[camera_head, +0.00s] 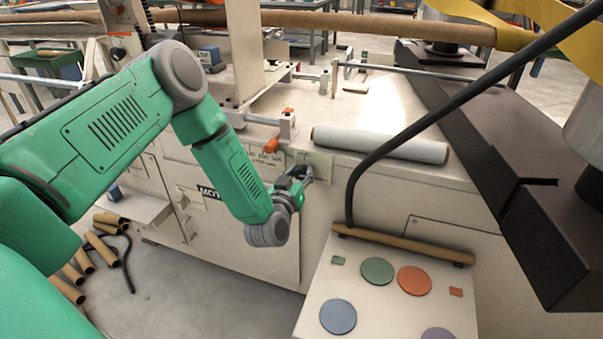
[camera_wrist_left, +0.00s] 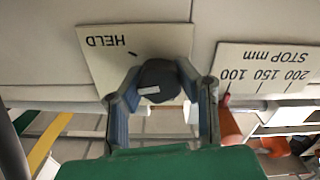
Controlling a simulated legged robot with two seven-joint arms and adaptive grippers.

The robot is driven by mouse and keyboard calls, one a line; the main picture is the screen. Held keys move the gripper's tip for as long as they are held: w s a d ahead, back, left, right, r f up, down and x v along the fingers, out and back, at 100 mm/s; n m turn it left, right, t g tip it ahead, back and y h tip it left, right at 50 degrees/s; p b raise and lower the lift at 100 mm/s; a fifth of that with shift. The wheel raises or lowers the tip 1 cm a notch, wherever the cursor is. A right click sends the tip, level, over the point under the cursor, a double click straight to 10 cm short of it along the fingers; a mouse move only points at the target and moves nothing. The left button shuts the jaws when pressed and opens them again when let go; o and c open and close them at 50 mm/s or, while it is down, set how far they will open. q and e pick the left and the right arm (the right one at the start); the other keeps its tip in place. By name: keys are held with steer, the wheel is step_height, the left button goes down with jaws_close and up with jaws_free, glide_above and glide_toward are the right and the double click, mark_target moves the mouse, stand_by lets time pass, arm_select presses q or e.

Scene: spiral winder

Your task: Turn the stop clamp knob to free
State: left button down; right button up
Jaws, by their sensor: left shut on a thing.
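The stop clamp knob (camera_wrist_left: 160,82) is dark and round, with a white line on its face that lies nearly level in the left wrist view. It sits at a cream plate (camera_wrist_left: 95,68) lettered HELD, which appears upside down there. My left gripper (camera_wrist_left: 161,88) is shut on the knob, one finger on each side. My right gripper is not in view.
A STOP mm scale plate (camera_wrist_left: 268,68) is beside the knob, with an orange part (camera_wrist_left: 229,122) close to the gripper's right finger. A pale roll (camera_head: 380,144) lies on the machine top. A panel with coloured discs (camera_head: 376,271) stands to the right. Cardboard tubes (camera_head: 103,249) lie at lower left.

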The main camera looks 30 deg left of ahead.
arm_select(q)
steer(key=n, duration=0.4)
steer(key=shift+s+f+n+b, duration=0.15)
steer(key=shift+f+n+b, duration=0.15)
steer(key=shift+f+b, duration=0.1)
steer(key=n+b, duration=0.1)
steer(key=n, duration=0.2)
steer(key=shift+f+n, duration=0.1)
steer(key=shift+n, duration=0.3)
steer(key=n+b, duration=0.1)
steer(key=n, duration=0.2)
steer(key=shift+f+b, duration=0.1)
steer(key=shift+b, duration=0.2)
steer(key=shift+s+a+n+b, duration=0.1)
steer(key=shift+n+b, duration=0.8)
steer(key=shift+n, duration=1.1)
steer(key=c, duration=1.2)
jaws_free()
steer(key=shift+o, duration=0.2)
steer(key=shift+r, duration=0.2)
